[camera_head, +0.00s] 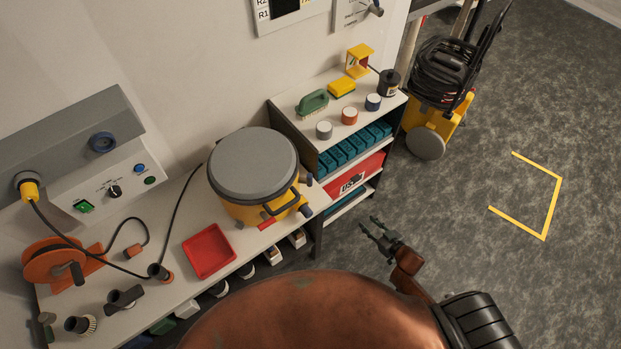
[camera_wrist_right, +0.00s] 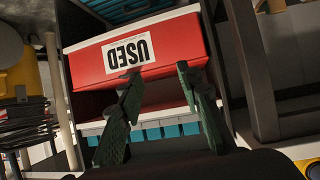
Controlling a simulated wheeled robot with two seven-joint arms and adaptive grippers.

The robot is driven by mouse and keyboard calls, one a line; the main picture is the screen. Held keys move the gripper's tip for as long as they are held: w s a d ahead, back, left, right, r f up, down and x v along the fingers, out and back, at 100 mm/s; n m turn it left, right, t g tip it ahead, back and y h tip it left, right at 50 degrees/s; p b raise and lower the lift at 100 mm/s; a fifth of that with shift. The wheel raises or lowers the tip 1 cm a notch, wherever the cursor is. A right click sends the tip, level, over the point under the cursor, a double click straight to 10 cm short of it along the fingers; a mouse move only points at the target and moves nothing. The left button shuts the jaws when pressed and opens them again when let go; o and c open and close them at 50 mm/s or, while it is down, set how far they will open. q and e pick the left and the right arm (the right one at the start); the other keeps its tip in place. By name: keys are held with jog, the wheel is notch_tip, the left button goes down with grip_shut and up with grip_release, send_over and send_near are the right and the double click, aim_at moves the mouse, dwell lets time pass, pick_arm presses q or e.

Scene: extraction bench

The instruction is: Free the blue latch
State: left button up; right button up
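A yellow drum (camera_head: 253,208) with a round grey lid (camera_head: 252,162) stands on the bench. On its front right side, a small dark-blue latch-like piece (camera_head: 306,211) sticks out, with a red one (camera_head: 266,224) to its left. Another small blue-grey piece shows higher at its right edge; I cannot tell which is the blue latch. My right gripper (camera_head: 377,230) is open and empty, right of the drum and apart from it. In the right wrist view its spread green fingers (camera_wrist_right: 159,80) point at the shelf unit. My left gripper is not in view.
A shelf unit beside the bench holds a red bin (camera_wrist_right: 138,50) labelled USED and several teal boxes. A red tray (camera_head: 209,251), an orange cable reel (camera_head: 55,262) and a control box (camera_head: 112,186) are left of the drum. The floor at right is mostly clear.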

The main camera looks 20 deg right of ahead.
jog(key=w+a+r+n+t+y, duration=0.1)
jog(key=w+a+r+n+y, duration=0.2)
jog(key=r, duration=0.5)
jog(key=w+a+r+t+y, duration=0.1)
jog(key=w+a+r+y, duration=0.1)
jog(key=w+a+r, duration=0.45)
jog(key=n+g+y+b, duration=0.2)
jog(key=n+g+y, duration=0.1)
jog(key=n+y, duration=0.3)
send_near(310, 178)
notch_tip(310, 178, down, 2)
jog(key=w+a+m, duration=0.1)
jog(key=w, duration=0.2)
jog(key=shift+y, duration=0.4)
jog(key=x, duration=0.7)
jog(key=shift+s+a, duration=0.15)
jog(key=shift+s, duration=0.1)
jog(key=shift+w+a, duration=0.25)
jog(key=shift+a, duration=0.15)
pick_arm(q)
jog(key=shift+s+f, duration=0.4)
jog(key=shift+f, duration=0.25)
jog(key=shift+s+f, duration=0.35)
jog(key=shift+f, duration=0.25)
pick_arm(e)
grip_shut()
